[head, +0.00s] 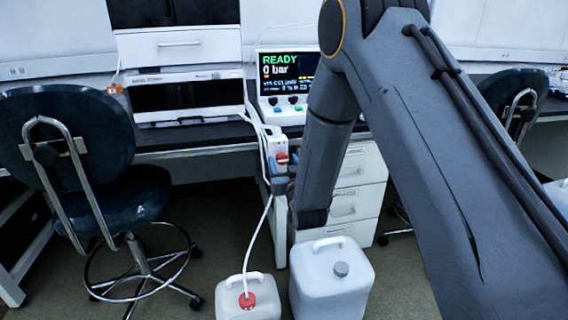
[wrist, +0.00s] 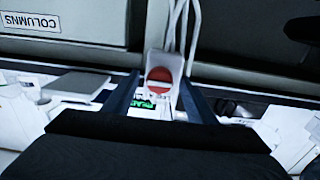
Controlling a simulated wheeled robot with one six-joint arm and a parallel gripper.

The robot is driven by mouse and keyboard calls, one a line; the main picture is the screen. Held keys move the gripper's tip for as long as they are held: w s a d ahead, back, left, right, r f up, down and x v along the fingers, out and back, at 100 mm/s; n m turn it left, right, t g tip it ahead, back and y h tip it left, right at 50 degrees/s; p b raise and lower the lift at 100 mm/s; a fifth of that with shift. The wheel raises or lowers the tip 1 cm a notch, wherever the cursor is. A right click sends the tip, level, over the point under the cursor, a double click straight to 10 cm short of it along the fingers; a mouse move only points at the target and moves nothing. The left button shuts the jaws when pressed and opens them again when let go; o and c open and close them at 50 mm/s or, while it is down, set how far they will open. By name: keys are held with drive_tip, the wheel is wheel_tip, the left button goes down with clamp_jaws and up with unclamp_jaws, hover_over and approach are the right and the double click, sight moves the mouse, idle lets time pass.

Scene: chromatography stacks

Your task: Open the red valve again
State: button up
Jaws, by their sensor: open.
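The red valve (head: 281,158) sits on a white body at the front edge of the bench, with white tubing at it. In the wrist view the round red valve (wrist: 159,80) carries a pale bar lying across the picture. My gripper (head: 279,178) is at the valve, just below it in the head view. In the wrist view my open gripper (wrist: 158,100) has one finger on each side of the valve's white body. I cannot tell whether the fingers touch it.
A screen (head: 287,78) reads READY and 0 bar. Two white canisters stand on the floor below, one with a red cap (head: 247,300) and a tube, one with a grey cap (head: 341,269). A dark chair (head: 75,140) stands left; white drawers (head: 357,195) are behind my arm.

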drive_tip(key=c, duration=1)
drive_tip(key=shift+c, duration=0.2)
drive_tip(key=shift+n, duration=0.4)
drive_tip(key=n+p, duration=0.1)
drive_tip(key=n, duration=0.3)
drive_tip(key=shift+p, duration=0.3)
drive_tip(key=n+p, duration=0.1)
drive_tip(key=n, duration=0.3)
drive_tip(key=shift+n, duration=0.3)
drive_tip(key=n+p, duration=0.1)
drive_tip(key=n, duration=0.3)
drive_tip(key=n+p, duration=0.1)
drive_tip(key=n, duration=0.3)
drive_tip(key=shift+n, duration=0.4)
